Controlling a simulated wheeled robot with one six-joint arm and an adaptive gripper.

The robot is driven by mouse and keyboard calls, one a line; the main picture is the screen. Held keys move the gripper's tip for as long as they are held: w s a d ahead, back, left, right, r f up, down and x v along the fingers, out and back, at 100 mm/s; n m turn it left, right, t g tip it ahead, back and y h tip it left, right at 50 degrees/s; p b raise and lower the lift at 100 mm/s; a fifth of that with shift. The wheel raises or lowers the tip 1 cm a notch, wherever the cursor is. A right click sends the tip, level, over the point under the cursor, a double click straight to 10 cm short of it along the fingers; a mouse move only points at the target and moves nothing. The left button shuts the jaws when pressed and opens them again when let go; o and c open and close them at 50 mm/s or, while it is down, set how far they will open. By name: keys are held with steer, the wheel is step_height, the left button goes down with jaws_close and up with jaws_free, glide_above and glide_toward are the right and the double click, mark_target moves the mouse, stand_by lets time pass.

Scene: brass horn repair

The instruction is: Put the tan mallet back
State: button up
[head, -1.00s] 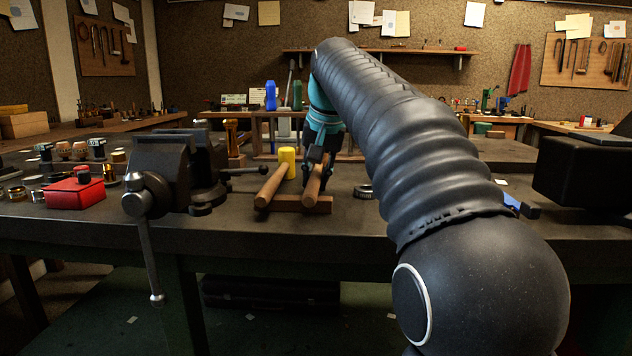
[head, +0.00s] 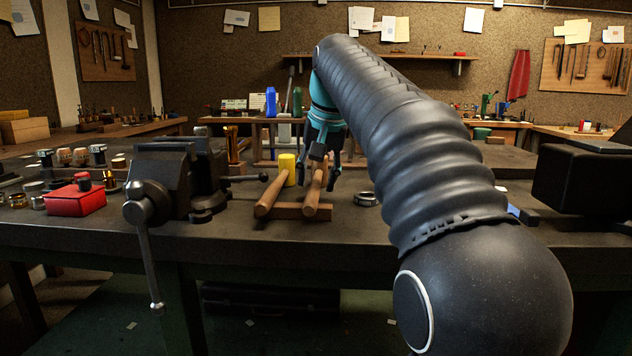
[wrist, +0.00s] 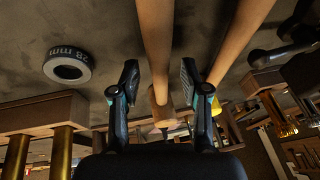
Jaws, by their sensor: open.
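The tan mallet (head: 316,194) lies with its handle on a low wooden rest (head: 288,211) on the workbench, its handle end toward me. Its pale head (wrist: 163,112) shows in the wrist view; in the head view my gripper largely hides it. My gripper (head: 319,170) is open over the mallet, one finger to each side. In the wrist view the handle runs between the open fingers (wrist: 160,85), with gaps at both sides. A yellow-headed mallet (head: 287,167) lies beside it to the left on the same rest.
A dark vise (head: 170,180) stands left of the mallets, its bar reaching toward them. A dark ring (head: 367,198), marked 28 mm in the wrist view, lies to the right. A red box (head: 75,198) sits at the left. A wooden rack stands behind the mallets.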

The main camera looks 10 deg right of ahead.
steer(key=p+v, duration=0.2)
steer(key=v, duration=0.8)
